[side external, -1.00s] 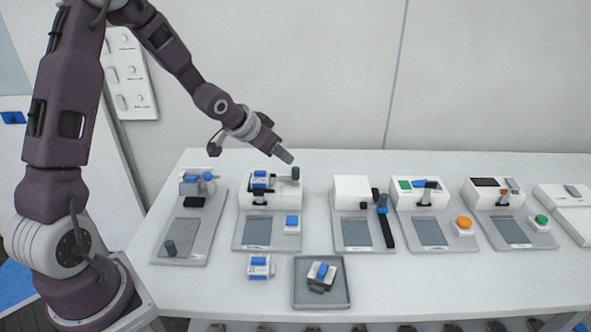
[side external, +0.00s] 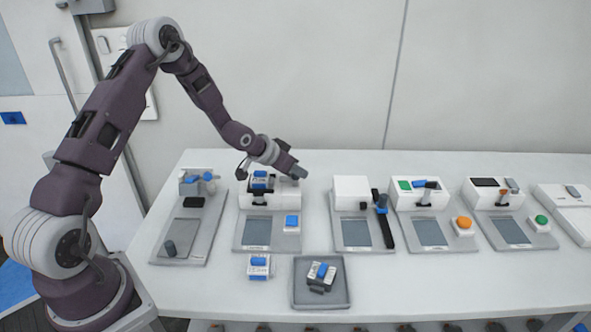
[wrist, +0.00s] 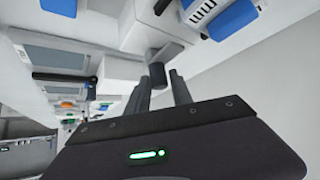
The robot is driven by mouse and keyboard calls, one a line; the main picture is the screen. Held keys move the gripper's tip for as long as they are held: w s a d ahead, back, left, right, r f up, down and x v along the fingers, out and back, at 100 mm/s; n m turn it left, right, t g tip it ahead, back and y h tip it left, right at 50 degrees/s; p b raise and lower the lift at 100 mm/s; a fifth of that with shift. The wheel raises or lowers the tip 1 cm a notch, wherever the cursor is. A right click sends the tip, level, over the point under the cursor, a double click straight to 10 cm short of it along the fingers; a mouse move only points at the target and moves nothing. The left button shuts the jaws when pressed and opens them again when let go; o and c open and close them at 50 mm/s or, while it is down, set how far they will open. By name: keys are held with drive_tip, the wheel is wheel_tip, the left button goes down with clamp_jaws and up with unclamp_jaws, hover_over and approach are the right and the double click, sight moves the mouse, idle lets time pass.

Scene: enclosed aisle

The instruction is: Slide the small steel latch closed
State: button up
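A small grey block-shaped knob (wrist: 168,53) with a darker stub sits at the end of a white device in the wrist view. It looks like the steel latch, but I cannot tell for sure. My gripper (wrist: 160,84) has its two fingers apart, with the tips close to the knob and the dark stub showing between them. I cannot tell whether they touch it. In the side view my gripper (side external: 301,173) is at the right end of the white device (side external: 257,199), the second from the left, and largely covers the knob.
Blue-topped white modules (side external: 259,180) stand on the same device, left of my gripper. A station with a black strap (side external: 385,228) stands to the right. A grey tray (side external: 300,297) with a small part (side external: 321,273) and a loose blue-white module (side external: 258,267) are in front.

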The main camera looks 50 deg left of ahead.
clamp_jaws()
idle(1.1)
